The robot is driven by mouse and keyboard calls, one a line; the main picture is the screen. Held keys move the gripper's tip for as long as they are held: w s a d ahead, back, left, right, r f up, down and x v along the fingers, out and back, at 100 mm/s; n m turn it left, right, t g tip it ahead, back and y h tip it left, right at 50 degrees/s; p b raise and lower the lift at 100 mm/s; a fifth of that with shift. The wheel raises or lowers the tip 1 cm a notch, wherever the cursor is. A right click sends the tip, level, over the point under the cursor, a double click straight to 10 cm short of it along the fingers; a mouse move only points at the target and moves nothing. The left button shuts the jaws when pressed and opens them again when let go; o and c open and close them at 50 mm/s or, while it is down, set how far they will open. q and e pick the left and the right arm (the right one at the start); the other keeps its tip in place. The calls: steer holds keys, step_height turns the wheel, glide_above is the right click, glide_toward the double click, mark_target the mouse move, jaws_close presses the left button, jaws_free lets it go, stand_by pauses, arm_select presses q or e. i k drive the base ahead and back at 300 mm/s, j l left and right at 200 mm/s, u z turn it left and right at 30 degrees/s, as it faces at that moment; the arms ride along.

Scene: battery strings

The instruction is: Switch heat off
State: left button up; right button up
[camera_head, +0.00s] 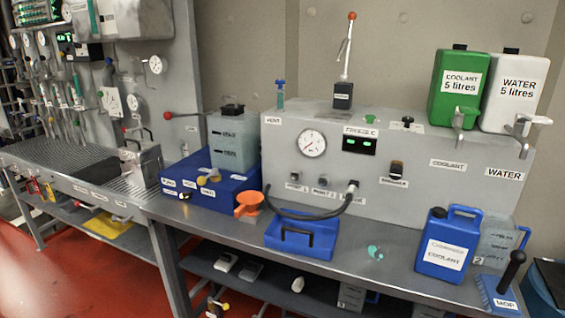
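No control with a readable "heat" label shows in the head view. The grey machine box (440,140) carries a round gauge (312,143) and a small display (360,143) with green digits. A dark switch (396,170) sits on its front, right of the display; its label is too small to read surely. A blue box (215,188) to the left has several small labels and a yellow knob, also hard to read. A lever with a red ball end (168,115) sticks out near the clear tank (233,140). Neither of my grippers is in view.
Green (458,88) and white (514,92) containers sit on top. A grated bench (60,155) lies left.

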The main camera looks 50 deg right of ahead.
mark_target(186, 196)
steer(key=z, duration=1.25)
steer(key=j, duration=0.35)
steer(key=i+j, duration=0.15)
steer(key=j, duration=0.15)
